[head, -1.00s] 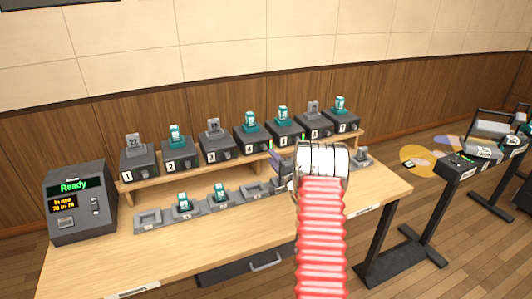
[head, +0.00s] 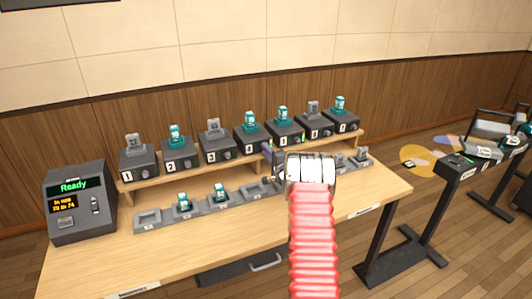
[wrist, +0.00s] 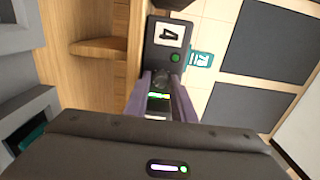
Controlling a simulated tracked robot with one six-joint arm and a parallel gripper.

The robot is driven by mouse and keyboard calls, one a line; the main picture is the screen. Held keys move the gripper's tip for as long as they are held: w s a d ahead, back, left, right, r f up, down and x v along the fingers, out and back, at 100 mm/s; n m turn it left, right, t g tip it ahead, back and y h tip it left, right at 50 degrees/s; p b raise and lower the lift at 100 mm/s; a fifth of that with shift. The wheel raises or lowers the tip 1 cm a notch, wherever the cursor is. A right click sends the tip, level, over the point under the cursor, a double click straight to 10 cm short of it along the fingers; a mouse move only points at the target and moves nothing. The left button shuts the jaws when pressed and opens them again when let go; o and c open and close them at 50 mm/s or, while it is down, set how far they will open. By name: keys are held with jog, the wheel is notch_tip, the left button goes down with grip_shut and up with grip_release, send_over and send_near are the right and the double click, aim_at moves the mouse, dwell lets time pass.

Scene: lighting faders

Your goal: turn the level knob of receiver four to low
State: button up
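Receiver four (head: 251,142) is a dark box on the wooden shelf, with a teal pack standing on top. In the wrist view its front (wrist: 164,56) shows turned sideways, with a white "4" label, a green light and a coloured level strip. Its level knob (wrist: 167,79) is a small dark round shape between my fingertips. My gripper (wrist: 164,88) has its two purple-grey fingers apart, one on each side of the knob. I cannot tell whether they touch it, nor where the knob points. In the head view my gripper (head: 272,155) is just right of and in front of receiver four.
Other numbered receivers stand on both sides along the shelf (head: 195,176). A row of grey charging cradles (head: 216,203) lies in front, some holding teal packs. A "Ready" display box (head: 76,203) stands at left. The front of the table is clear.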

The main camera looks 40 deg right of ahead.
grip_shut()
